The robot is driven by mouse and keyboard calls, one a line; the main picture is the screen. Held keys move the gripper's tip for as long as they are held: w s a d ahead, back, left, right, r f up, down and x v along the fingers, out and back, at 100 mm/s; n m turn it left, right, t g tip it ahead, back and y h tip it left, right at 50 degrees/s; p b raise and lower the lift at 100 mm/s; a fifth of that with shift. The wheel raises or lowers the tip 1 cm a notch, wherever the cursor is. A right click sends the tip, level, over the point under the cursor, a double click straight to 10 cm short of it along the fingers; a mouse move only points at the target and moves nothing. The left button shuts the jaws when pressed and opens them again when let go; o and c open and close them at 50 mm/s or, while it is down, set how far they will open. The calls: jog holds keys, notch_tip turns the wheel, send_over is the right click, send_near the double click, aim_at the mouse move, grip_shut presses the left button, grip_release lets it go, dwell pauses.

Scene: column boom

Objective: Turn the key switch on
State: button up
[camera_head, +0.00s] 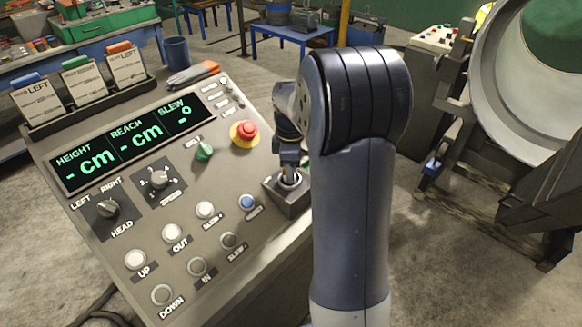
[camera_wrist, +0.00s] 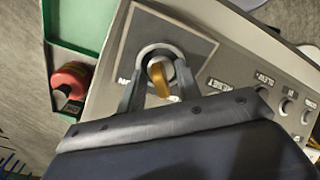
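The key switch (camera_wrist: 157,53) is a round silver collar on a dark square plate in the wrist view, with a brass-coloured key (camera_wrist: 161,82) in it. My gripper (camera_wrist: 160,94) has its two fingers apart, one on each side of the key, with visible gaps. Contact with the key cannot be made out. Lettering, possibly ON, shows beside the left finger, partly covered. In the head view my gripper (camera_head: 288,172) points down at the switch's grey box (camera_head: 287,200) on the console's right edge. The key itself cannot be made out there.
The sloped console (camera_head: 190,215) carries several buttons, knobs and a green display (camera_head: 128,140). A red emergency stop (camera_head: 245,131) and a blue reset button (camera_head: 247,202) are near the box. The wrist view shows a red object (camera_wrist: 70,82) by a green edge (camera_wrist: 82,25).

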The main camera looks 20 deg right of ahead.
grip_shut()
dwell(0.5)
jog(key=m, duration=0.3)
jog(key=shift+m, duration=0.3)
jog(key=m, duration=0.4)
jog(key=shift+s+a+m+p, duration=0.1)
jog(key=shift+m+p, duration=0.2)
jog(key=shift+p, duration=0.1)
jog(key=m, duration=0.4)
jog(key=shift+a+m, duration=0.1)
jog(key=shift+m, duration=1.9)
